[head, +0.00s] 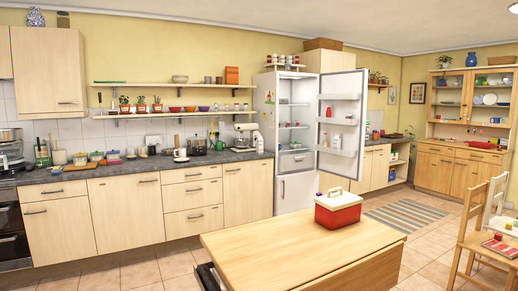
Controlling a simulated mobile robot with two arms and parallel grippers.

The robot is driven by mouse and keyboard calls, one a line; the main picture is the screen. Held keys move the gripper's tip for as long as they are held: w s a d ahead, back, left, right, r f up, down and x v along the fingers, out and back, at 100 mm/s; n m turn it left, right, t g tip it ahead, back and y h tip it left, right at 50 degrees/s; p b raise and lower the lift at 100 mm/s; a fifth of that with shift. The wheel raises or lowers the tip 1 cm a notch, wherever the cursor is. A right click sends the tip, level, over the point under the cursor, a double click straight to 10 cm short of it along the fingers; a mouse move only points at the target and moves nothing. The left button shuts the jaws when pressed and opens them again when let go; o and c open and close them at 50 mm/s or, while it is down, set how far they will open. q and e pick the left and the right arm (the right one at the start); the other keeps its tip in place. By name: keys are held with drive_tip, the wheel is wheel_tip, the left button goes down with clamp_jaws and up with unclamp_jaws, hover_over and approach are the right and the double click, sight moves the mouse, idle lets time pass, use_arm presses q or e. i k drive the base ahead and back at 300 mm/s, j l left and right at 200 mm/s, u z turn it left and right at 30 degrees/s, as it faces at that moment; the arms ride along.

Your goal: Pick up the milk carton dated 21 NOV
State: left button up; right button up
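No milk carton dated 21 NOV can be made out, and no printed date is readable. The fridge (297,188) stands at the back with its upper door (341,125) swung open to the right. Small items sit on its shelves and in the door racks. Neither of my grippers is in view.
A wooden table (300,255) fills the near foreground, with a red and white cooler box (338,209) on it. Tiled floor (165,263) is open between the table and the counter (130,168). A striped rug (405,214) lies right of the fridge. Chairs (488,240) stand at far right.

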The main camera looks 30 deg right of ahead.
sight(259, 140)
drive_tip(key=i+j+u, duration=0.3)
drive_tip(key=i, duration=0.25)
drive_tip(key=i+j+u, duration=0.3)
drive_tip(key=i, duration=0.25)
drive_tip(key=i+j+u, duration=0.1)
drive_tip(key=i+u, duration=0.25)
drive_tip(key=i, duration=0.25)
drive_tip(key=i+l+z, duration=0.1)
drive_tip(key=i+z, duration=0.2)
drive_tip(key=i, duration=0.25)
drive_tip(key=i+z, duration=0.35)
drive_tip(key=i, duration=0.2)
drive_tip(key=i+j+z, duration=0.3)
drive_tip(key=i, duration=0.2)
drive_tip(key=i+l+z, duration=0.25)
drive_tip(key=i+z, duration=0.65)
drive_tip(key=i, duration=0.15)
drive_tip(key=i+j+z, duration=0.1)
drive_tip(key=i+z, duration=0.4)
drive_tip(key=i+j+z, duration=0.45)
drive_tip(key=i+l+z, duration=0.35)
drive_tip(key=i, duration=0.65)
drive_tip(key=i+j+z, duration=0.15)
drive_tip(key=i+z, duration=0.2)
drive_tip(key=i, duration=0.65)
